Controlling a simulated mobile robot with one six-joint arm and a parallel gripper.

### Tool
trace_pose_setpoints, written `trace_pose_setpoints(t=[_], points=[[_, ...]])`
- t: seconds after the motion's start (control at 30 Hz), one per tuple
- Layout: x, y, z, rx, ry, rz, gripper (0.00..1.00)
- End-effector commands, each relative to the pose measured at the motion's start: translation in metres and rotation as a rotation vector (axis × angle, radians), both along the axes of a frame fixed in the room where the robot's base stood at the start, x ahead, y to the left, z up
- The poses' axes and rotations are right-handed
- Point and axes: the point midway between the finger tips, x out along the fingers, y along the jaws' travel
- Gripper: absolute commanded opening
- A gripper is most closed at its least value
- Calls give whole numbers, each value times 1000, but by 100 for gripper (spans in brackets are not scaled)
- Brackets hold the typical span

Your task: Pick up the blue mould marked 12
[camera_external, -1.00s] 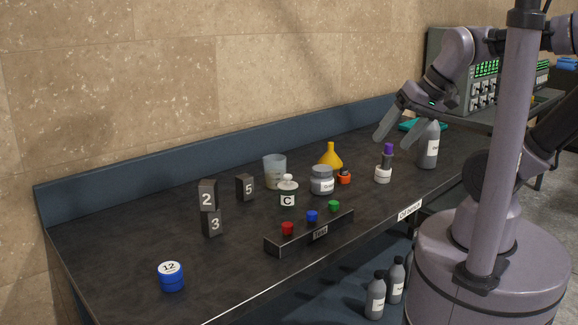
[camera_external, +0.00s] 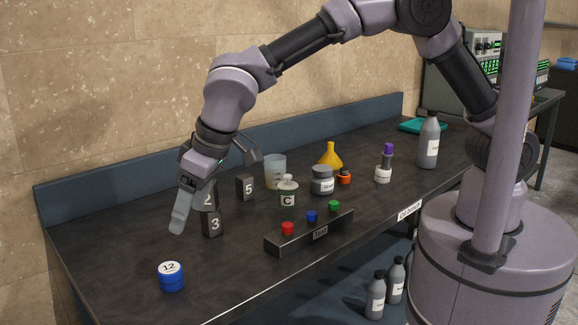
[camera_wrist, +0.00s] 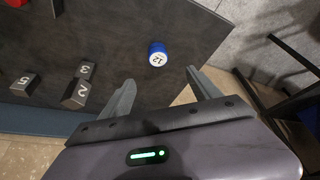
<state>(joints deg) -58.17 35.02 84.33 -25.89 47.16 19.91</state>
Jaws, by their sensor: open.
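The blue mould marked 12 (camera_external: 171,278) is a short round blue piece with a white top. It stands alone at the near left end of the dark bench. My gripper (camera_external: 215,190) is open and empty, above the bench and further back than the mould, in front of the block marked 2. In the wrist view the mould (camera_wrist: 158,54) lies beyond the two spread fingers of my gripper (camera_wrist: 158,90), between their lines, with nothing touching it.
Blocks marked 2 (camera_external: 208,200), 3 (camera_external: 212,224) and 5 (camera_external: 245,187) stand behind the mould. A rack with red, blue and green pieces (camera_external: 310,236) lies to the right. Bottles, a beaker (camera_external: 275,171) and a yellow funnel (camera_external: 331,157) stand further along. Bench around the mould is clear.

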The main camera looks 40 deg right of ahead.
Motion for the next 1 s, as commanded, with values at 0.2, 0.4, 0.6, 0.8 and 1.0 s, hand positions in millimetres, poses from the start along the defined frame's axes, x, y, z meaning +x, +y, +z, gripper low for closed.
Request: trace_pose_setpoints(t=[0.2,0.4,0.6,0.8,1.0], points=[[19,12,-63,-4,1,0,72],[34,22,-104,-2,1,0,72],[47,27,-131,-2,2,-2,72],[58,34,-157,-1,2,-1,72],[59,34,-156,-1,2,-1,72]])
